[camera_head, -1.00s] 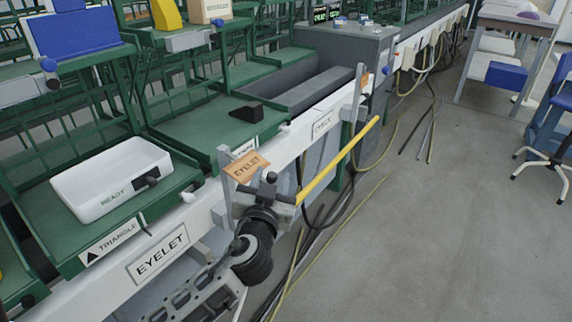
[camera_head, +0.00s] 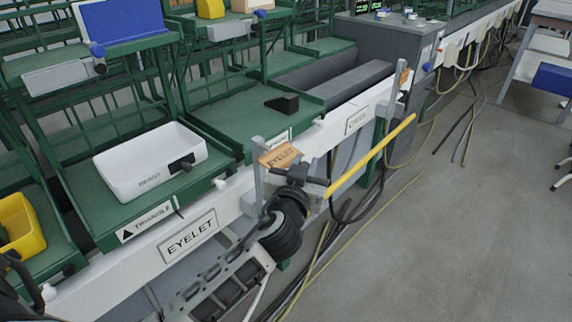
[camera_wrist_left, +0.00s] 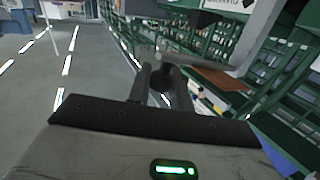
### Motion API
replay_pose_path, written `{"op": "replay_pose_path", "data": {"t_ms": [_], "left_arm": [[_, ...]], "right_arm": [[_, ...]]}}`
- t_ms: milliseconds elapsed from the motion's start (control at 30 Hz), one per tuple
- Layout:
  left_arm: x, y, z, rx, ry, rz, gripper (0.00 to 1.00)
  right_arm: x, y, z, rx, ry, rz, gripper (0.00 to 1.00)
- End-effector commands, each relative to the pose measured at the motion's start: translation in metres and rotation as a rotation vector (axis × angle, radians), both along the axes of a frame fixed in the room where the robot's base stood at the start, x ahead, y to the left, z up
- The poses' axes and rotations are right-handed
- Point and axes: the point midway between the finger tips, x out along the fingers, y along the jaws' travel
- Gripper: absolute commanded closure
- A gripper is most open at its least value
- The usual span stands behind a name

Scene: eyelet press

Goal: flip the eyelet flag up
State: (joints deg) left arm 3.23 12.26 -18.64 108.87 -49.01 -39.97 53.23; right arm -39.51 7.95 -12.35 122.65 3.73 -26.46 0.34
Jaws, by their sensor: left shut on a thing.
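The eyelet flag (camera_head: 279,157) is an orange plate lettered EYELET, tilted on a grey bracket at the white rail. In the left wrist view its plate (camera_wrist_left: 222,79) shows brown, edge-on, right of the fingers. My left gripper (camera_head: 302,181) is just below and right of the plate in the head view. Its fingers (camera_wrist_left: 163,80) are shut around a small dark round part by the grey bracket, seemingly the flag's knob. The fingers hide most of it. My right gripper is in neither view.
The white rail with the EYELET sign (camera_head: 191,234) runs along the benches. A yellow bar (camera_head: 372,155) slants up to the right of my gripper. A white tray (camera_head: 120,182) and a yellow bin (camera_head: 22,228) stand left.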

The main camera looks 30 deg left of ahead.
Motion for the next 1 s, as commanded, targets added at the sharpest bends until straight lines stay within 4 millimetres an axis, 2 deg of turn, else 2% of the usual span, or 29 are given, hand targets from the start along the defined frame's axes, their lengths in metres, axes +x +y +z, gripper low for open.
{"op": "replay_pose_path", "data": {"t_ms": [33,100,333,567,600,667,1000], "left_arm": [[0.001,-0.001,0.016,-0.059,0.016,0.003,1.00],[0.002,0.000,0.021,-0.109,0.032,0.001,1.00],[0.003,0.001,0.024,-0.181,0.051,-0.002,1.00],[0.002,0.002,0.023,-0.183,0.048,-0.001,1.00],[0.002,0.002,0.023,-0.183,0.047,-0.001,0.76],[0.002,0.002,0.024,-0.183,0.047,-0.001,0.60],[0.001,0.001,0.023,-0.181,0.050,-0.002,0.59]], "right_arm": [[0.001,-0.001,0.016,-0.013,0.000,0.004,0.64],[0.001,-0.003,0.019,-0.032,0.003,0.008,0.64],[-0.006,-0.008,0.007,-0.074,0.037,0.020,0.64],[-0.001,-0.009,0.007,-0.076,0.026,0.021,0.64],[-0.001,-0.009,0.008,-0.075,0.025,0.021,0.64],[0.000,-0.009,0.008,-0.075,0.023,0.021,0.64],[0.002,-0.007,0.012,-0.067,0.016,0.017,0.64]]}}
